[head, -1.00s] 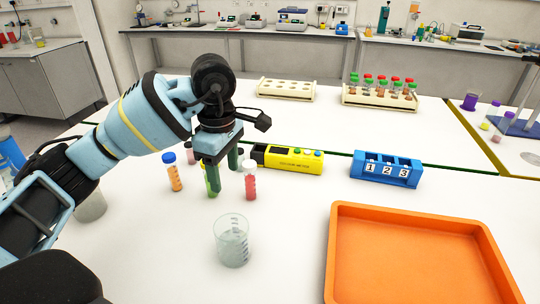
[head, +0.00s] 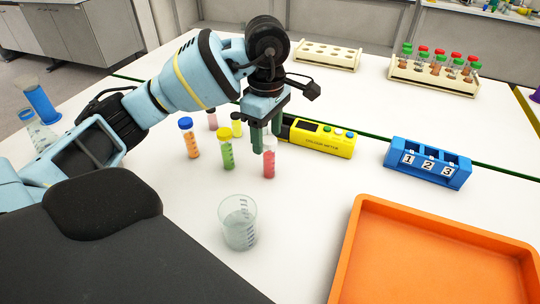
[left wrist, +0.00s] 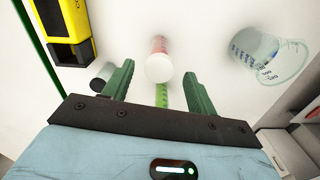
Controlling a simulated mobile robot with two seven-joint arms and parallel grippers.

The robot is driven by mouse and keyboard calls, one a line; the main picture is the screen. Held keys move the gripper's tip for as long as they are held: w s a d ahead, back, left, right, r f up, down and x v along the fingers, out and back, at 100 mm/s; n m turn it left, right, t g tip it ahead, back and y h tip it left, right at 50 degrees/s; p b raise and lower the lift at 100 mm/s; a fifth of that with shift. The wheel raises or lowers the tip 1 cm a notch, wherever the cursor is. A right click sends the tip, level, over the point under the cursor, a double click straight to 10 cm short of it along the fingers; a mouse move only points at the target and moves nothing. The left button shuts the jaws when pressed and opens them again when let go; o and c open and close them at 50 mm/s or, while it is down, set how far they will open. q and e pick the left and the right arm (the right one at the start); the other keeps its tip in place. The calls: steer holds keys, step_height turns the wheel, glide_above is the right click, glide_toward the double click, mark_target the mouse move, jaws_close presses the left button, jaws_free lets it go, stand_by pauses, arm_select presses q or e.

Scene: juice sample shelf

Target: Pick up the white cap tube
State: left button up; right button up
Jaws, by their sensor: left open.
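The white cap tube (head: 269,163) stands upright on the white bench with red liquid inside. My left gripper (head: 267,142) is open and points down at its top. In the head view the fingers partly cover the cap. In the left wrist view the white cap tube (left wrist: 158,67) shows at the gap between the open fingertips of my left gripper (left wrist: 157,78), with no clear grip on it. My right gripper is not in view.
Close left stand a yellow-capped green tube (head: 226,150), a blue-capped orange tube (head: 190,140) and other small tubes. A yellow meter (head: 325,140) lies behind to the right. A glass beaker (head: 239,225) stands in front. A blue numbered block (head: 428,163) and orange tray (head: 355,240) are right.

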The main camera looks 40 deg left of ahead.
mark_target(269, 158)
arm_select(q)
steer(key=shift+f, duration=0.1)
steer(key=f, duration=0.4)
steer(key=shift+w+d+f, duration=0.1)
steer(key=shift+w+d, duration=0.05)
steer(key=shift+d, duration=0.05)
steer(key=shift+f, duration=0.3)
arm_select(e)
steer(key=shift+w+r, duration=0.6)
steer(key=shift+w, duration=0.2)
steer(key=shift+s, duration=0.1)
arm_select(q)
steer(key=c, duration=1.1)
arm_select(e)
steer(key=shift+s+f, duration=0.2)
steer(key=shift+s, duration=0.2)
